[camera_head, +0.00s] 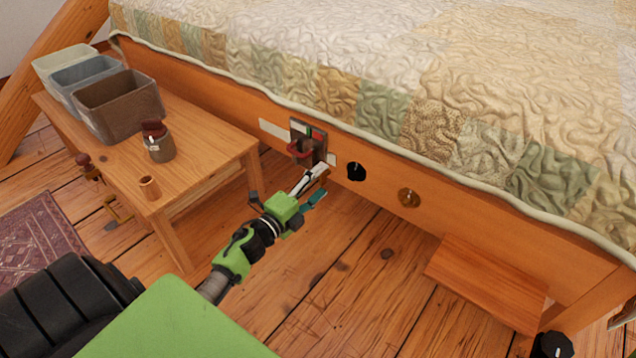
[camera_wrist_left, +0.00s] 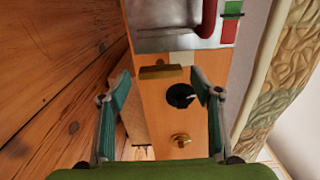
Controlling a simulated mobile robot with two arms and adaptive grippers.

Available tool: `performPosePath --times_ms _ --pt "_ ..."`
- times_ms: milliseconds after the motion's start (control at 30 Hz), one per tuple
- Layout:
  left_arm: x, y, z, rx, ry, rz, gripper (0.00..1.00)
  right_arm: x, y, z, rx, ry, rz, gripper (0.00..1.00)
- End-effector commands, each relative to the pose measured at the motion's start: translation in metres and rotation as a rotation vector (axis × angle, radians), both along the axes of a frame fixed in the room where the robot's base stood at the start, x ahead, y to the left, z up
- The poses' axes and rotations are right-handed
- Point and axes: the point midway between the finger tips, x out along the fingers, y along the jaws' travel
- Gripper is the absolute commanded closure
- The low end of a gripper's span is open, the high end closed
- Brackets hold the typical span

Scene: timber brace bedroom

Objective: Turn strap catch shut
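A metal plate (camera_head: 318,134) with a red bent handle (camera_head: 299,150) sits on the bed's wooden side board. The wrist view shows the handle (camera_wrist_left: 209,18) beside a green patch (camera_wrist_left: 232,8) and a red patch (camera_wrist_left: 229,32). A small brass bar (camera_wrist_left: 160,72) lies below the plate there; I cannot tell which part is the strap catch. My left gripper (camera_head: 322,183) is open and empty, just in front of the board below the plate. Its fingers (camera_wrist_left: 160,95) are spread apart. My right gripper is not in view.
A black knob (camera_head: 356,171) and a brass knob (camera_head: 408,198) are on the board to the right. A low wooden table (camera_head: 205,165) with bins (camera_head: 120,105) and a jar (camera_head: 159,148) stands left. A wooden step (camera_head: 487,283) is at lower right. Floor in between is clear.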

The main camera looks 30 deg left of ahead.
Motion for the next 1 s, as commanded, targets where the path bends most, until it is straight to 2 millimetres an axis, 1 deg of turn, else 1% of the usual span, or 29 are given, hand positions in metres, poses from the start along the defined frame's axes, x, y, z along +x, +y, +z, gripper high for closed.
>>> performPosePath --times_ms 233,367,467,700,800,900,1000 --pt "-0.001 0.001 0.000 -0.001 0.000 0.002 0.42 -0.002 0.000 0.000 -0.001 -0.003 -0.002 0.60" --pt "-0.011 0.002 0.000 -0.002 0.001 0.002 0.42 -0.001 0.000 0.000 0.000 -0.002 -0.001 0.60" --pt "-0.025 0.003 0.000 -0.002 0.001 0.002 0.42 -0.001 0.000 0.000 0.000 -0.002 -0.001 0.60" --pt "-0.074 0.006 -0.001 -0.003 0.003 0.002 0.42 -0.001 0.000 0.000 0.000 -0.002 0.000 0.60" --pt "-0.091 0.008 -0.001 -0.002 0.003 0.003 0.42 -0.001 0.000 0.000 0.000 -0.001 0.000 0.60" --pt "-0.105 0.009 -0.001 -0.003 0.002 0.002 0.42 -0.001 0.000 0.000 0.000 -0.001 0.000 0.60" --pt "-0.114 0.009 0.000 -0.002 0.001 0.001 0.42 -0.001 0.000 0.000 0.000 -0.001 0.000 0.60"
